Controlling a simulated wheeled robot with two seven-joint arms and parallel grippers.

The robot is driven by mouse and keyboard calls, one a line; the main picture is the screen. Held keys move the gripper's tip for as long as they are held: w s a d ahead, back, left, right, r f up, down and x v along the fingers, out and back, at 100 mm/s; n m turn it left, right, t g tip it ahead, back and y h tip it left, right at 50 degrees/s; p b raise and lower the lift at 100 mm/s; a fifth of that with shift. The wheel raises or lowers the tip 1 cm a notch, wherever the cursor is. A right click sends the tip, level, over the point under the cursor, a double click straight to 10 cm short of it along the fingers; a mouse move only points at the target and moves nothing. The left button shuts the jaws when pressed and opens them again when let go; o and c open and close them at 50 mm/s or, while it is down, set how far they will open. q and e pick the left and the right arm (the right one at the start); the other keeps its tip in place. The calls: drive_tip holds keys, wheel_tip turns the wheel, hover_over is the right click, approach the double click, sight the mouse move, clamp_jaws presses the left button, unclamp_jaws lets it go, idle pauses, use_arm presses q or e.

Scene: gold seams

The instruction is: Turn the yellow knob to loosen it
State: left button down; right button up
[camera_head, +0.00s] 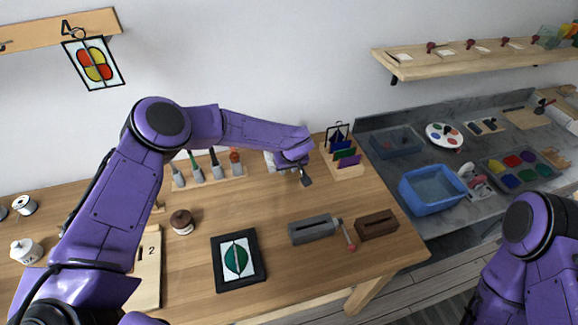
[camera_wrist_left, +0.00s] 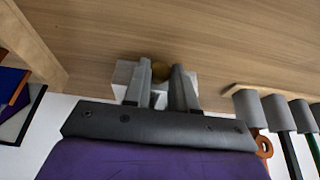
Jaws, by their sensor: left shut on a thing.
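The yellow knob (camera_wrist_left: 161,71) shows in the left wrist view as a small dull-gold round shape between the tips of my left gripper's fingers (camera_wrist_left: 161,78). The fingers are shut on it. A white block (camera_wrist_left: 124,72) shows behind and to both sides of the fingers. In the head view my left gripper (camera_head: 302,172) is at the back of the wooden table, beside the white block (camera_head: 269,161). The knob is hidden there by the gripper and wrist. My right arm shows at the lower right of the head view, but its gripper is out of frame.
A rack of tools (camera_head: 207,177) stands left of the gripper. A wooden holder with coloured sheets (camera_head: 349,169) stands close on its right. A grey block (camera_head: 312,229), a brown block (camera_head: 376,225) and a framed green panel (camera_head: 239,261) lie nearer.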

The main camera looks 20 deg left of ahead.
use_arm(q)
drive_tip(key=shift+s+a+t+h, duration=0.15)
drive_tip(key=shift+a+t+h, duration=0.05)
drive_tip(key=shift+t+h, duration=0.6)
drive_tip(key=shift+n, duration=0.3)
drive_tip(key=c, duration=1.2)
unclamp_jaws()
drive_tip(key=a+b+v, duration=0.1)
drive_tip(key=b+v, duration=0.1)
drive_tip(key=v, duration=0.8)
drive_tip(key=shift+d+r, duration=0.2)
drive_tip(key=shift+d, duration=0.15)
